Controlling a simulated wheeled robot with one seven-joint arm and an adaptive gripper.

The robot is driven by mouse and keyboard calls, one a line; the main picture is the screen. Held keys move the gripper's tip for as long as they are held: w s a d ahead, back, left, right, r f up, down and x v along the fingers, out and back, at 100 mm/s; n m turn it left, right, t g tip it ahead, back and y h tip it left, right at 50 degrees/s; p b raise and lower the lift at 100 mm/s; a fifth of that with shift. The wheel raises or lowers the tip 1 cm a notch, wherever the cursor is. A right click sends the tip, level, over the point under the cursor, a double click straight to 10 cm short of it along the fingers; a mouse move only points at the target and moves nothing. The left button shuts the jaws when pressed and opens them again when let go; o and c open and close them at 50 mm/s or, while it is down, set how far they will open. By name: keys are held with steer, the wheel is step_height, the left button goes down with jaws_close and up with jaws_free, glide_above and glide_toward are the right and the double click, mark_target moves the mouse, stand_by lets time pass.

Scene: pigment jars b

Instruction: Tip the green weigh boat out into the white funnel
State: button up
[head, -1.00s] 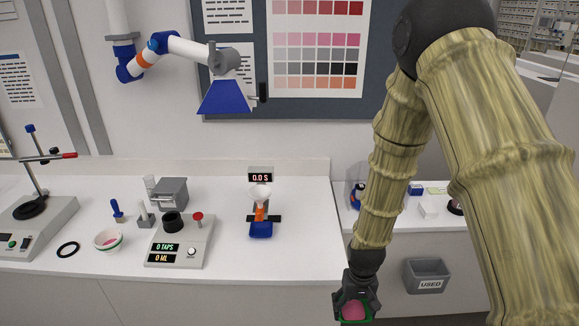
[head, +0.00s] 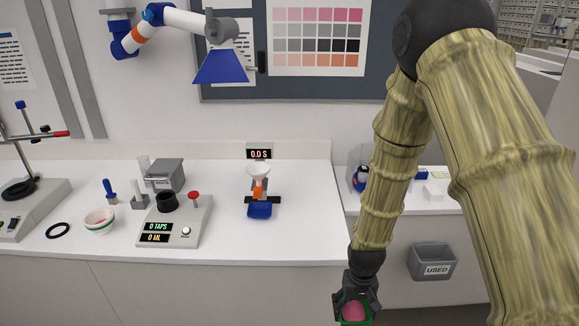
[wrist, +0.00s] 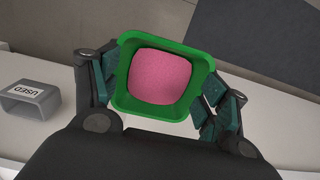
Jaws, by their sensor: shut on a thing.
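My gripper (head: 356,296) is shut on the green weigh boat (head: 341,321), low at the bottom of the head view, in front of the counter. In the wrist view the weigh boat (wrist: 166,112) sits between both fingers and holds a heap of pink powder (wrist: 160,77). My gripper is well to the right of the funnel and nearer to me.
A tapping device (head: 174,222) with a red knob stands left of the funnel, beside a bowl (head: 99,221) with pink in it and a grey box (head: 165,174). A grey bin marked USED (head: 432,262) is right of my gripper. The counter's front right is bare.

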mark_target(353, 315)
step_height(353, 315, down, 4)
steer(key=b, duration=0.3)
steer(key=shift+s+f, duration=0.1)
steer(key=shift+f, duration=0.05)
steer(key=shift+f+b, duration=0.45)
steer(key=shift+b, duration=0.1)
steer(key=shift+r, duration=0.1)
